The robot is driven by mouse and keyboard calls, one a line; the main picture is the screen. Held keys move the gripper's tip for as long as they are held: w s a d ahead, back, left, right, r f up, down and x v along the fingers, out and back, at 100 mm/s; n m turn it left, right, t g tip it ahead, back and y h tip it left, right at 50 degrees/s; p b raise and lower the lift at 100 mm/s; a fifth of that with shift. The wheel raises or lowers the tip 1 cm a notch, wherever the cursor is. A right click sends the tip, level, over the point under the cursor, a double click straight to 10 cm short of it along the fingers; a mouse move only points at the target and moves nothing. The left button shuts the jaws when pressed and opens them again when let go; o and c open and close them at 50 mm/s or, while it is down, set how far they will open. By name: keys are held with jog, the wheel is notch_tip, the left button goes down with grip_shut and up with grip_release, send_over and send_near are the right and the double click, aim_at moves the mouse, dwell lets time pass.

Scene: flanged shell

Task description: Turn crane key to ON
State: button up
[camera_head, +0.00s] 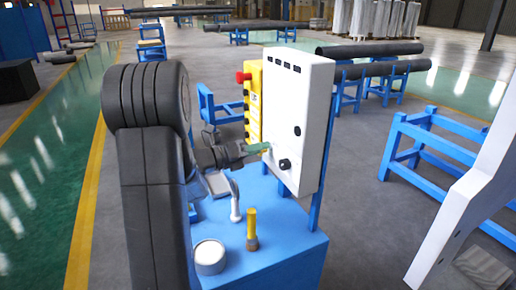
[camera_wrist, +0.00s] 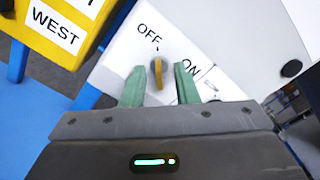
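The crane key is a dark round switch with a yellow grip, seen in the wrist view (camera_wrist: 158,72) on the white panel. Its grip stands nearly upright in that view, with its upper end towards the OFF label (camera_wrist: 149,37). The ON label (camera_wrist: 190,67) is to its right, partly behind a finger. My gripper (camera_wrist: 160,70) is open, with one green finger on each side of the key; I cannot tell if either touches it. In the head view my gripper (camera_head: 265,148) is at the white control box (camera_head: 310,130), close to a dark knob (camera_head: 284,165).
A yellow pendant box (camera_head: 253,100) with a red button hangs just left of the control box. Below, the blue table (camera_head: 290,250) holds a white tin (camera_head: 209,257), a yellow-handled tool (camera_head: 252,230) and a white-handled tool (camera_head: 235,202). A blue frame (camera_head: 430,140) stands right.

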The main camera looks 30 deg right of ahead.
grip_shut()
jog(key=shift+f+m+b, duration=0.1)
jog(key=shift+m+b, duration=0.2)
jog(key=shift+b, duration=0.1)
jog(key=m+b, duration=1.7)
jog(key=b, duration=0.2)
dwell(0.4)
